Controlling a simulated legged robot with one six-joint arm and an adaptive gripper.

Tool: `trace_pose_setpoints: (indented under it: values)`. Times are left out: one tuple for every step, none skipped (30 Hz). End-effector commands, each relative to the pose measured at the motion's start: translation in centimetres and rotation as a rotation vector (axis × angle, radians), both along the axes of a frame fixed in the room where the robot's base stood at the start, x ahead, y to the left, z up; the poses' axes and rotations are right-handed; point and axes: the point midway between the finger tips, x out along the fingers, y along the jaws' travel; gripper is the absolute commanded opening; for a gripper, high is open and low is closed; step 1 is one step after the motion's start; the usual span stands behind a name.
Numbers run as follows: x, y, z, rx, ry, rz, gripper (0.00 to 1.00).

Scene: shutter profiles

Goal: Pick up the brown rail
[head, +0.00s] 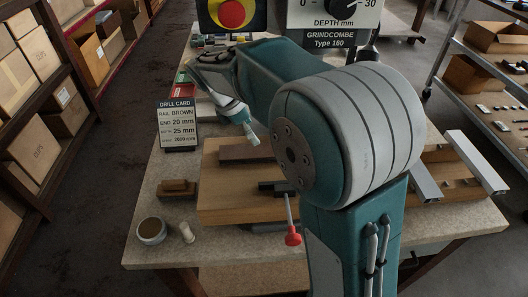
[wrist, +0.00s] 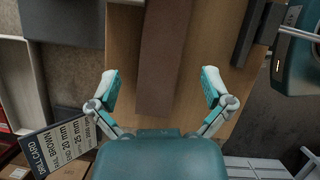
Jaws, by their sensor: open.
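The brown rail (head: 248,152) is a flat dark brown bar lying on a light wooden board (head: 225,200) on the workbench. In the wrist view the rail (wrist: 164,60) runs from the top edge down between the fingers; its lower end lies near finger level. My gripper (wrist: 160,86) is open, with one finger on each side of the rail and visible gaps to it. In the head view only part of my gripper shows, behind my arm, with a finger above the board's left side. A drill card (head: 178,124) reading "BROWN", 20 mm and 25 mm stands left of the board.
A dark clamp piece (head: 272,187) and a red-handled tool (head: 292,236) are at the board's front. Small brown blocks (head: 178,188), a round cup (head: 152,231) and a spool (head: 187,232) stand front left. Pale rails (head: 474,160) lie right. A depth gauge panel (head: 333,30) stands behind.

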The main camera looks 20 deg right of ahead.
Motion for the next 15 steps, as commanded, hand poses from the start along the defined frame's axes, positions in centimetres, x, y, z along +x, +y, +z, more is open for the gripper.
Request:
trace_pose_setpoints:
  values:
    - [0.0,-0.2,-0.4,-0.002,0.003,0.003,1.00]
    - [0.0,-0.3,-0.6,-0.002,0.003,0.003,1.00]
    - [0.0,-0.5,-1.0,-0.002,0.004,0.002,1.00]
    - [0.0,-0.7,-1.3,-0.002,0.005,0.001,1.00]
    - [0.0,-0.8,-1.7,-0.002,0.004,0.001,1.00]
    - [-0.1,-1.0,-2.1,-0.002,0.004,0.000,1.00]
    - [-0.1,-1.1,-2.5,-0.002,0.004,0.000,1.00]
    - [-0.1,-1.3,-2.8,-0.002,0.004,0.001,1.00]
    - [-0.2,-1.5,-3.4,-0.002,0.004,0.000,1.00]
    - [-0.3,-1.6,-3.8,-0.002,0.005,0.000,1.00]
    - [-0.3,-1.8,-4.3,-0.001,0.004,-0.001,1.00]
    - [-0.4,-2.1,-4.9,-0.001,0.005,-0.001,1.00]
    - [-0.4,-2.3,-5.3,-0.001,0.004,-0.001,1.00]
    - [-0.4,-2.5,-5.7,-0.001,0.004,-0.002,1.00]
    - [-0.4,-2.6,-6.1,-0.001,0.003,-0.001,1.00]
